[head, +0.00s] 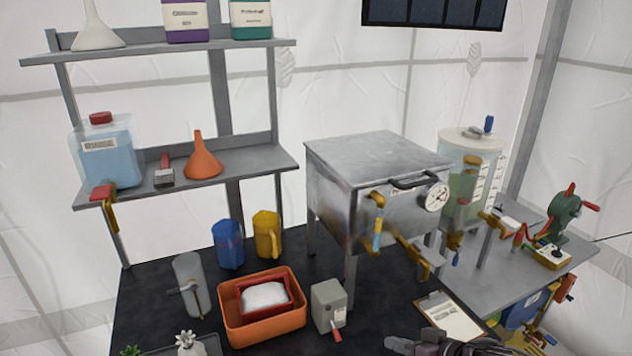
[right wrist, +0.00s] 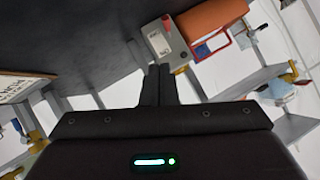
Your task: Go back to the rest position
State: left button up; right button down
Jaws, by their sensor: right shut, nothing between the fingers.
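My right gripper (head: 398,344) shows at the bottom edge of the head view, below the clipboard (head: 450,317). In the right wrist view its two dark fingers (right wrist: 158,84) are together with nothing between them. They point toward a grey box with a red lever (right wrist: 165,40), which stands on the dark table beside the orange bin (right wrist: 212,16). I cannot tell the exact gap between the fingertips and the box. My left gripper is not in view.
In the head view the grey box (head: 328,305) stands right of the orange bin (head: 265,335), which holds a red tray of white material. A metal cabinet (head: 375,160) on legs stands behind. A grey cylinder (head: 190,285), blue jug (head: 228,245) and yellow jug (head: 267,235) stand left.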

jog(key=s+f+g+h, duration=0.3)
jog(key=s+g+h, duration=0.4)
jog(key=s, duration=1.1)
notch_tip(320, 180, down, 30)
jog(key=s+r+b, duration=0.1)
jog(key=s, duration=0.1)
jog(key=s+d+f, duration=0.2)
jog(key=s+f, duration=0.8)
jog(key=s+d+f+g, duration=0.1)
jog(key=s+d+f, duration=0.1)
jog(key=s+f, duration=0.7)
notch_tip(320, 180, down, 3)
jog(key=shift+s+r+h+b, duration=0.2)
jog(key=shift+s+h+b, duration=0.2)
jog(key=shift+b, duration=0.05)
